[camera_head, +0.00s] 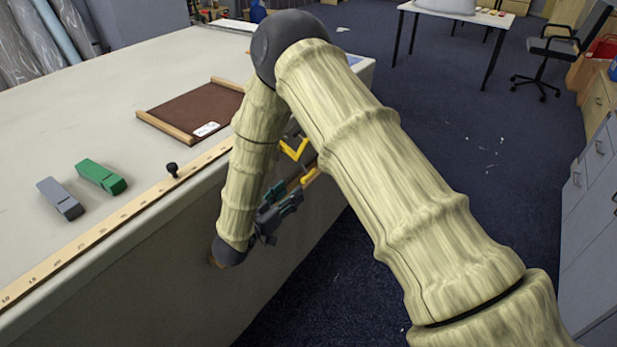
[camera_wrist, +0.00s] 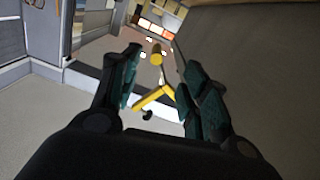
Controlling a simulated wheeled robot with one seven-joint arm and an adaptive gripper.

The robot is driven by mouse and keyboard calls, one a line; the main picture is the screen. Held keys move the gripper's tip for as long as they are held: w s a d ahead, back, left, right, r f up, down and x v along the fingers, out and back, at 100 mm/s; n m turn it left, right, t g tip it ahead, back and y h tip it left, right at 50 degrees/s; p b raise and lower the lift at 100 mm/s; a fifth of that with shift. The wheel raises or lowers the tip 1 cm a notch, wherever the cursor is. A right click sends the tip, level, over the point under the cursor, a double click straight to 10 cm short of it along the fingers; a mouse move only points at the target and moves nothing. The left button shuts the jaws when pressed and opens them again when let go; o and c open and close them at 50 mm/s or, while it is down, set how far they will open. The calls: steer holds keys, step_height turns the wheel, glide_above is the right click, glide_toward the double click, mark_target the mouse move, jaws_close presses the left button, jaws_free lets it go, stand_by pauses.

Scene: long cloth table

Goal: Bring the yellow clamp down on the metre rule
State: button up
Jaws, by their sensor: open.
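The yellow clamp (camera_head: 294,151) shows in pieces beside the table's right-hand edge in the head view, partly hidden by my arm. In the wrist view the yellow clamp (camera_wrist: 155,97) has a rounded end and a slanted bar, seen in the gap between my fingers. My gripper (camera_head: 284,200) is open beside the table's side face, just below the clamp in the picture. In the wrist view my gripper (camera_wrist: 160,80) has one finger on each side of the clamp; I cannot tell whether they touch it. The metre rule (camera_head: 110,223) lies along the table edge, its far part hidden behind my arm.
A black knob (camera_head: 172,169) stands at the rule. A green block (camera_head: 101,177) and a grey block (camera_head: 60,199) lie left of the rule. A brown board (camera_head: 195,107) with wooden strips lies farther back. Dark carpet (camera_head: 440,130) is open floor to the right.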

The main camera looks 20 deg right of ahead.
mark_target(309, 175)
steer(key=p+x, duration=0.1)
steer(key=x, duration=0.9)
steer(key=shift+d, duration=0.1)
jaws_close()
